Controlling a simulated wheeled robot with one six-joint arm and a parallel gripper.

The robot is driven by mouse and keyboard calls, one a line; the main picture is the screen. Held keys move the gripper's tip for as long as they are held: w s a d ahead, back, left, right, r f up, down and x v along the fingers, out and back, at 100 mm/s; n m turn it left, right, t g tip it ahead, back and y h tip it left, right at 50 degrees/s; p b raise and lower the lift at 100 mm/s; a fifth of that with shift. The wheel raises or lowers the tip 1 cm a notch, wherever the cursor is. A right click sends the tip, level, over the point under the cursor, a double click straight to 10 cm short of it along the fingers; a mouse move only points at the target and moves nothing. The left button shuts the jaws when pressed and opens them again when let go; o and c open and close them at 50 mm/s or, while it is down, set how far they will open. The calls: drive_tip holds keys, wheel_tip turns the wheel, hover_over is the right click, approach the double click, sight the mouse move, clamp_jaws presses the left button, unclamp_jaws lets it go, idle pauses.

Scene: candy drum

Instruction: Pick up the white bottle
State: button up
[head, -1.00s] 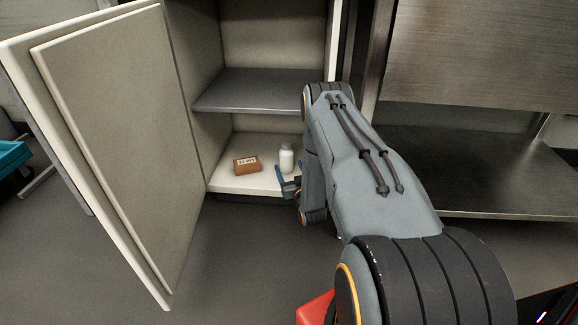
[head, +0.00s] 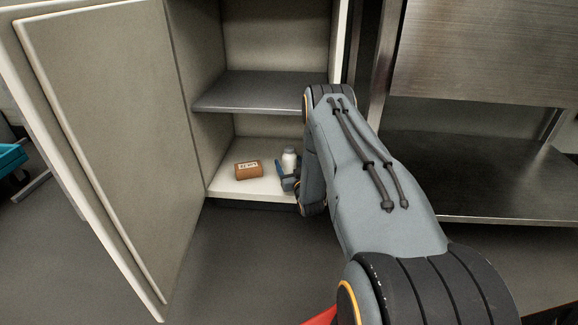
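The white bottle (head: 289,159) stands upright on the bottom shelf of the open cabinet, near its right side. My gripper (head: 286,174) is at the bottle, in front of its lower part. One blue finger shows at the bottle's left side. The other finger is mostly hidden by the gripper body and arm, so I cannot tell whether the fingers touch the bottle or how far apart they are.
A brown box (head: 248,170) with a white label lies left of the bottle on the cabinet's bottom shelf (head: 240,188). A grey middle shelf (head: 250,92) is above. The cabinet door (head: 105,130) stands open at left. A steel unit (head: 470,165) is at right.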

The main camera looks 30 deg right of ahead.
drive_tip(key=shift+c, duration=0.4)
drive_tip(key=shift+r, duration=0.1)
drive_tip(key=c, duration=1.3)
